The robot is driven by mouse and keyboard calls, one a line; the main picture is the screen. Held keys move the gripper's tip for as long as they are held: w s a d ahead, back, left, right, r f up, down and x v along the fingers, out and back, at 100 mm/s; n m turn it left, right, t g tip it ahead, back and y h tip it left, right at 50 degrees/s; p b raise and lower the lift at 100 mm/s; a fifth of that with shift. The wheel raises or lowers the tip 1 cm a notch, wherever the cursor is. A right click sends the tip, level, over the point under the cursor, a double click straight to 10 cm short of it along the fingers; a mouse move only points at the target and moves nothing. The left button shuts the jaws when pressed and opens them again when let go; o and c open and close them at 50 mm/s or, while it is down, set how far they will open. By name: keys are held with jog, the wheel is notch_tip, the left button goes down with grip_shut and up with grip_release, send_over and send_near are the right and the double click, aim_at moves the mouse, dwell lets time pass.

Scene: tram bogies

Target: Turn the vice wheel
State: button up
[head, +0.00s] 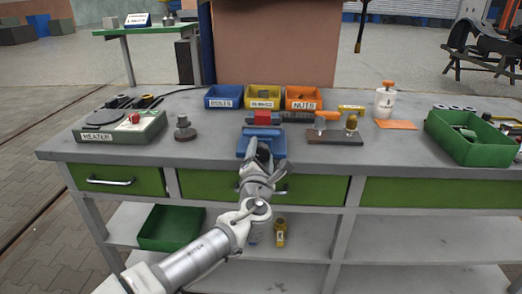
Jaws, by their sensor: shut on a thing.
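The blue vice (270,135) stands at the front edge of the grey workbench (215,163), below the middle of the head view. A red block (262,117) shows at the top of the vice, by its jaws. My gripper (262,153) reaches up from below to the front of the vice, where the wheel is. It is shut on the vice wheel. The wheel itself is mostly hidden by my gripper, so its angle cannot be told.
A heater box (122,131) and a dark weight (184,130) stand left of the vice. Bins for bolts (224,102) and nuts (303,104) are behind it. Tools on a wooden block (333,137) are close right. A green crate (468,148) stands far right. Green drawers (220,186) lie below.

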jog(key=shift+m, duration=0.9)
jog(key=o, duration=1.4)
jog(key=shift+c, duration=0.2)
jog(key=shift+f, duration=0.1)
jog(key=shift+d, duration=0.1)
